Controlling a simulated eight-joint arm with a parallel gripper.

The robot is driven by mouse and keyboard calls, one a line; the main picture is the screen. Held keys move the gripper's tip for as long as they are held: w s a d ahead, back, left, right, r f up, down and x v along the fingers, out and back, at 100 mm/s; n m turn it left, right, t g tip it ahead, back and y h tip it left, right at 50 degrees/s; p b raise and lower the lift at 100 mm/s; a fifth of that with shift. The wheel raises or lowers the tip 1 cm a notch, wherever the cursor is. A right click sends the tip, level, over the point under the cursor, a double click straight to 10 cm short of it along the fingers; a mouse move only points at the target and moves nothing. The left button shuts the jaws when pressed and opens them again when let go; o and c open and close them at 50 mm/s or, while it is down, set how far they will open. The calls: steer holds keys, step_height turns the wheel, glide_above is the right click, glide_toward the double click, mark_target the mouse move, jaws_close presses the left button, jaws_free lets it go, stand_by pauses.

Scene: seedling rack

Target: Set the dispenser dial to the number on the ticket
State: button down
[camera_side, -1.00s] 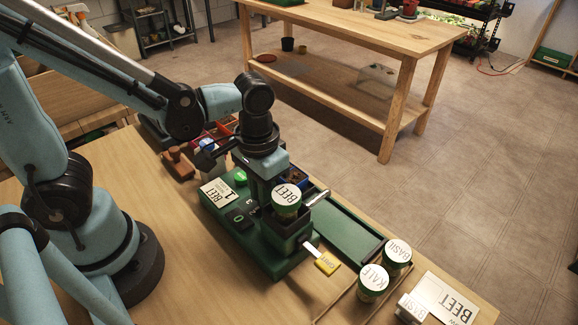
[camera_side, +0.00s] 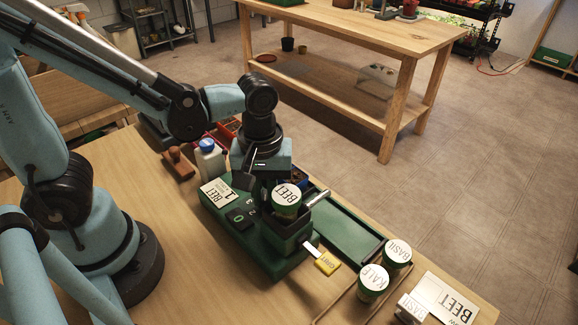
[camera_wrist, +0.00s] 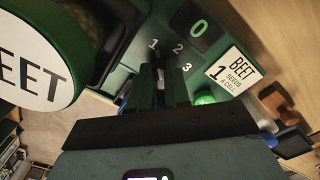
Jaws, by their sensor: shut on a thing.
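The ticket (camera_side: 217,191) lies flat on the green dispenser (camera_side: 262,262) and reads BEET, 1 seeds a cell; it also shows in the wrist view (camera_wrist: 231,77). Beside it a small dark display (camera_wrist: 197,27) shows a green 0. The dial's white numbers 1, 2 and 3 (camera_wrist: 178,47) are printed in an arc on the green top. My gripper (camera_wrist: 163,82) is down at the dial, its fingers shut on the dark dial knob.
A BEET jar (camera_side: 286,196) stands on the dispenser close beside my gripper. A blue-capped bottle (camera_side: 209,160) and wooden stamp (camera_side: 178,162) stand behind. KALE (camera_side: 373,282) and BASIL (camera_side: 397,253) jars stand at the right, near a BEET card (camera_side: 452,306).

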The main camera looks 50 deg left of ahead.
mark_target(264, 195)
steer(key=shift+n, duration=0.4)
steer(key=c, duration=1.1)
jaws_free()
steer(key=shift+r, duration=6.05)
steer(key=a+f+m+t, duration=0.1)
steer(key=a+m+t, duration=0.1)
steer(key=m, duration=0.1)
steer(key=w+a+f+m+t, duration=0.1)
steer(key=a+m+t, duration=0.1)
steer(key=a+m, duration=0.1)
steer(key=w+a+f+m+t, duration=0.1)
steer(key=a+m+t, duration=0.2)
steer(key=m, duration=0.1)
steer(key=shift+w+a, duration=0.15)
steer(key=shift+a, duration=0.1)
